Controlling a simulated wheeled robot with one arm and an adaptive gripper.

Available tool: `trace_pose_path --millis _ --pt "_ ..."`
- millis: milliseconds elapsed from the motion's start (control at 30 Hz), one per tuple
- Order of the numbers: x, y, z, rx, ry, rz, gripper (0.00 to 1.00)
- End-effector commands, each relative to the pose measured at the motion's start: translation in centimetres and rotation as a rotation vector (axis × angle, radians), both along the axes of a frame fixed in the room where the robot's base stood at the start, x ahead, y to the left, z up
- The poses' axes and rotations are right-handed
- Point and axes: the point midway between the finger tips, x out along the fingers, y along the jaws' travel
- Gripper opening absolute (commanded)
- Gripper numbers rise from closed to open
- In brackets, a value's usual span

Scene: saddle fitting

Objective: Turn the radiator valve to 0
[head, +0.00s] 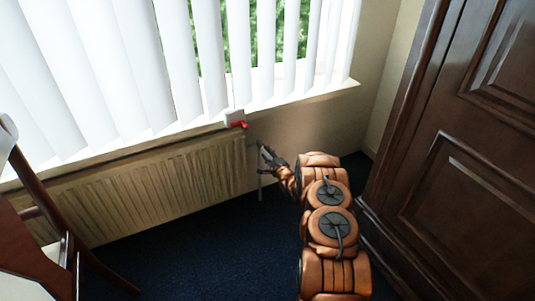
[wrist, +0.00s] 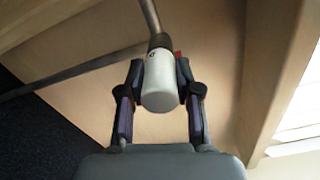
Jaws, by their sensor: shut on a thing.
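The radiator valve's white knob (wrist: 160,88) is in the middle of the wrist view, at the end of a metal pipe. My gripper (wrist: 160,72) has one finger on each side of the knob and is shut on it. A small red mark (wrist: 178,54) shows beside the knob's far end. A dark mark on the knob is too small to read. In the head view my gripper (head: 264,152) is just right of the radiator (head: 150,193); the knob cannot be made out there.
A white box with a red part (head: 239,124) is at the radiator's top right end. Blinds (head: 140,65) and a window sill (head: 310,96) are above. A dark wooden cabinet (head: 460,180) stands at right, a chair (head: 45,225) at left. Blue carpet (head: 210,250) is clear between.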

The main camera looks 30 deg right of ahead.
Motion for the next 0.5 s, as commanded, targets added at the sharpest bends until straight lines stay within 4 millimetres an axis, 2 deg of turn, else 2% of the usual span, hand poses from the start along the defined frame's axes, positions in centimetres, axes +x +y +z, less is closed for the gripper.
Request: trace_pose_path --millis 200,500 --pt "-0.05 -0.09 -0.01 0.120 -0.010 -0.002 0.00" --pt "-0.06 -0.14 -0.04 0.197 -0.016 -0.003 0.00"
